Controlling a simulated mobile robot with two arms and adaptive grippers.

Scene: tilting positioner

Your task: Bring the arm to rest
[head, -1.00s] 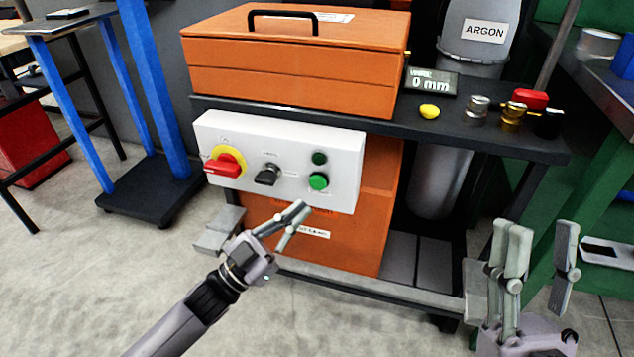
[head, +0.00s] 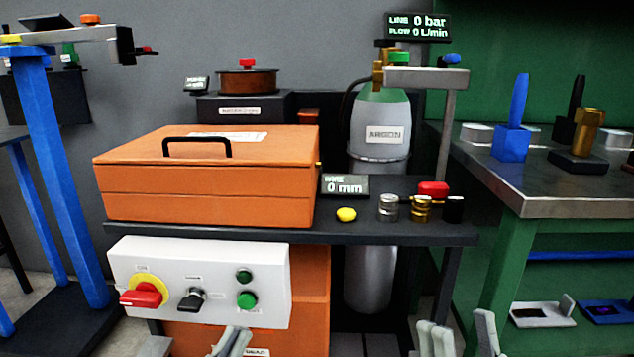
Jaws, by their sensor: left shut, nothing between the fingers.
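My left gripper (head: 232,342) shows only its fingertips at the bottom edge of the head view, just below the white control box (head: 200,282). Its fingers are close together with nothing between them. My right gripper (head: 458,340) shows at the bottom edge, further right, with its fingers spread apart and empty. The control box carries a red and yellow rotary switch (head: 145,291), a black selector knob (head: 192,299) and two green round buttons. Both wrists and the rest of both arms are out of view.
An orange case (head: 210,185) sits on the dark cart top (head: 300,233). A yellow knob (head: 346,214) and small fittings stand right of it. A grey argon cylinder (head: 379,135) stands behind. A green workbench (head: 545,190) is at right, a blue post (head: 62,180) at left.

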